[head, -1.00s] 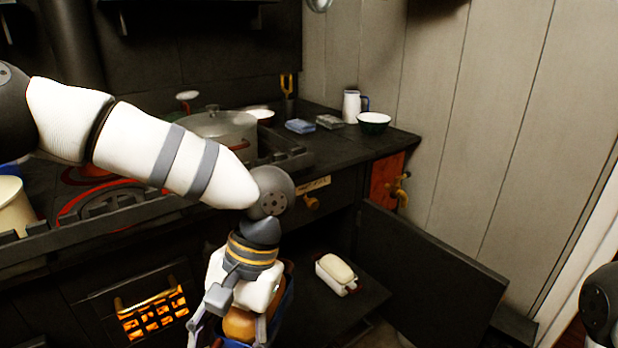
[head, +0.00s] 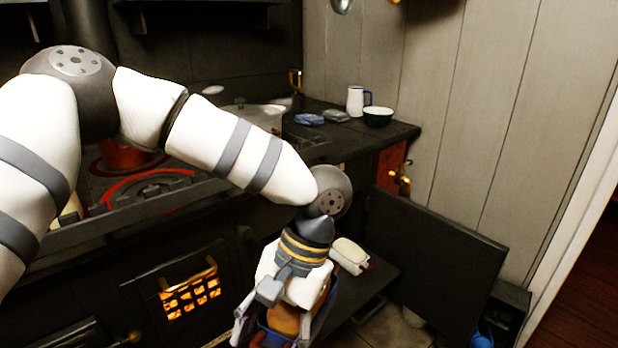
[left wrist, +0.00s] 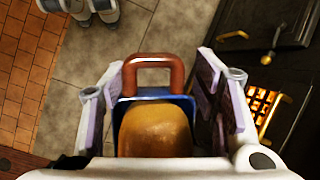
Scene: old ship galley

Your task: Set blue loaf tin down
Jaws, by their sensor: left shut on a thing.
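The blue loaf tin (head: 325,304) holds a brown loaf (head: 285,319) and hangs in my left gripper (head: 270,333), low in the head view. In the left wrist view the tin (left wrist: 124,108) sits between the two fingers of my left gripper (left wrist: 162,92), with its red-brown handle (left wrist: 153,62) upright at the far end. The gripper is shut on the tin. The tin's underside is hidden. My right gripper is out of view.
A cream loaf in a white tin (head: 350,256) rests on a dark shelf beside an open door (head: 435,250). The stove with a glowing grate (head: 190,295) is left. The counter holds a jug (head: 356,100) and bowl (head: 377,117). Tiled floor (left wrist: 110,45) lies below.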

